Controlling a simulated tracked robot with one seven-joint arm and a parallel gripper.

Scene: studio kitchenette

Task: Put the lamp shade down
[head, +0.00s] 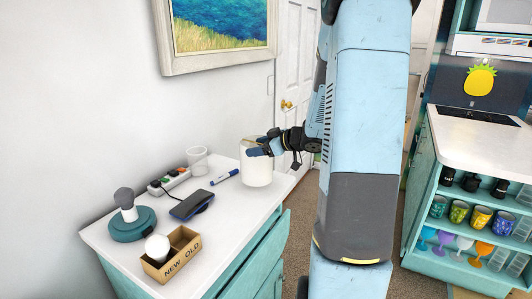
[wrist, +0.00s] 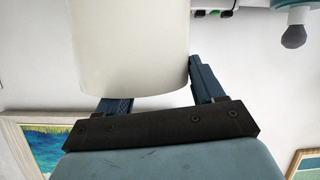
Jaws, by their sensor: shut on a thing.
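The white cylindrical lamp shade (head: 257,172) is upright at the far right end of the white-topped dresser. I cannot tell whether its lower rim touches the top. My gripper (head: 264,146) is shut on the shade near its upper part. In the wrist view the shade (wrist: 130,45) sits between the fingers of my gripper (wrist: 155,88), and the far part of one finger is hidden. The teal lamp base (head: 132,230) with a dark grey bulb (head: 124,197) stands at the dresser's near left, without a shade.
A cardboard box (head: 174,266) marked NEW and OLD holds a white bulb (head: 157,247). A phone (head: 191,204), a power strip (head: 170,180), a clear cup (head: 197,161) and a blue marker (head: 225,177) lie between lamp base and shade. The dresser's front right top (head: 241,217) is clear.

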